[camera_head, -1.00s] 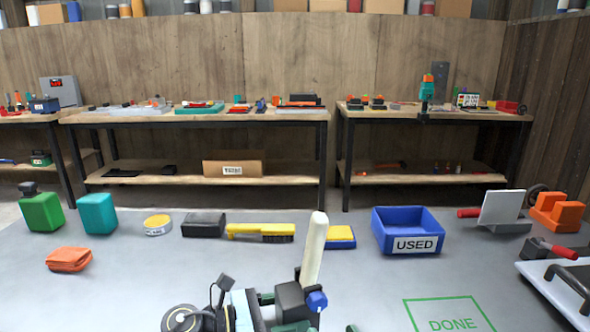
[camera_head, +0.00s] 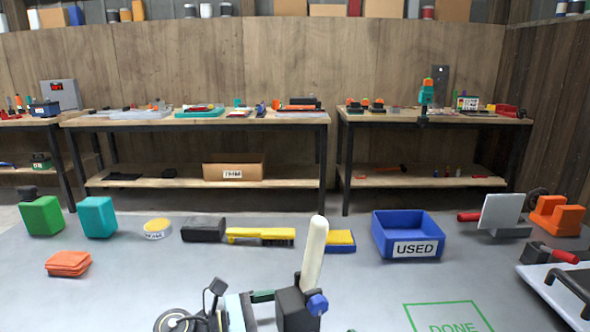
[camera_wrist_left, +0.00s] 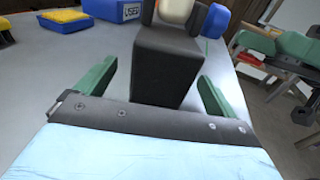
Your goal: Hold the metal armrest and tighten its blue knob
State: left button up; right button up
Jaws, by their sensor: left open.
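The armrest stands upright, leaning slightly right, at the front middle of the head view; its cream bar (camera_head: 313,252) rises from a dark block (camera_head: 290,308). It does not look like bare metal. The blue knob (camera_head: 317,305) is on the block's right side; it also shows in the left wrist view (camera_wrist_left: 214,20). My left gripper (camera_wrist_left: 155,85) is open, its green fingers apart on either side of the dark block (camera_wrist_left: 168,65), with visible gaps. Green and dark parts at the right of the wrist view may be my right gripper; its jaws are unclear.
A blue bin (camera_head: 406,236) marked USED stands behind and right of the armrest. A yellow brush (camera_head: 260,235), a black block (camera_head: 203,229) and a yellow-blue sponge (camera_head: 340,240) lie behind it. A green DONE outline (camera_head: 450,318) is clear at front right.

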pick_arm(q)
jog(key=shift+r+v, duration=0.15)
jog(key=shift+v, duration=1.05)
jog(key=shift+r+v, duration=0.2)
jog(key=shift+v, duration=0.95)
jog(key=shift+r+v, duration=0.15)
jog(key=shift+v, duration=1.05)
jog(key=shift+o, duration=0.6)
